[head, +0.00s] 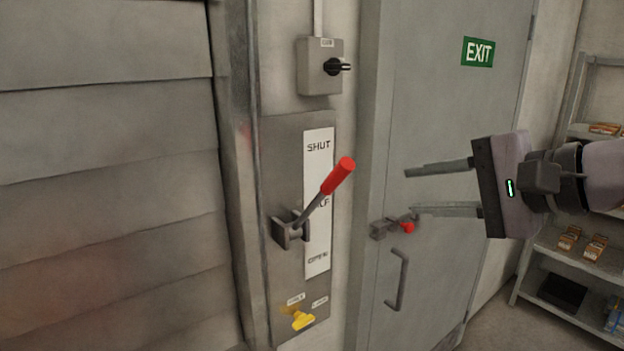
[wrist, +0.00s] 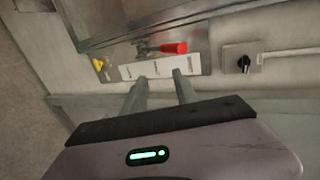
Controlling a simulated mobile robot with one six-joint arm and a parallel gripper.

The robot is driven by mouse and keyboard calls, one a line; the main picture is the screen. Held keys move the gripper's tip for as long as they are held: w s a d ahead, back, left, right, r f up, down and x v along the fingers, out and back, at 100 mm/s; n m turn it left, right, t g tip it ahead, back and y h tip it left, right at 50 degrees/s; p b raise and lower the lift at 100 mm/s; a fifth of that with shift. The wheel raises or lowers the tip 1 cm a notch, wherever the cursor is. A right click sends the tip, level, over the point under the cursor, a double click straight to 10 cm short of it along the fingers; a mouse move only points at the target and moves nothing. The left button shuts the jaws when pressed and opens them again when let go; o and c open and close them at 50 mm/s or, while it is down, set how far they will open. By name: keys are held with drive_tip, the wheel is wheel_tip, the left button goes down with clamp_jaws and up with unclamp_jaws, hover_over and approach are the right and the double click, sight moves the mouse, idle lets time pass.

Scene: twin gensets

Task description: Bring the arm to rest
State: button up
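My gripper (head: 408,192) is on the right in the head view, in front of the grey door. Its two fingers point left and are spread apart with nothing between them. In the wrist view the open fingers (wrist: 158,90) point toward the wall plate. A lever with a red grip (head: 338,176) sits on the plate marked SHUT and OPEN, its handle tilted up to the right. The same red grip shows in the wrist view (wrist: 174,47). In the head view the gripper is to the right of the lever and apart from it.
A grey door (head: 435,120) with a handle (head: 400,282) and a red-tipped latch (head: 405,227) stands behind my gripper. A switch box (head: 320,68) is above the lever plate, a yellow knob (head: 298,319) below. Shelves (head: 570,262) with small boxes stand at right.

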drive_tip(key=s+a+f+n+g+h+b, duration=0.1)
drive_tip(key=s+f+n+h+b, duration=0.1)
drive_tip(key=s+f, duration=0.4)
drive_tip(key=s+a+f+n+g+h+b, duration=0.2)
drive_tip(key=s+f, duration=0.4)
drive_tip(key=f, duration=1.1)
drive_tip(key=s+a+f+n+g+h+b, duration=0.2)
drive_tip(key=s+f+b, duration=0.2)
drive_tip(key=f, duration=0.8)
drive_tip(key=shift+s+a+f+b, duration=0.15)
drive_tip(key=shift+s+f+b, duration=0.15)
drive_tip(key=shift+s, duration=0.75)
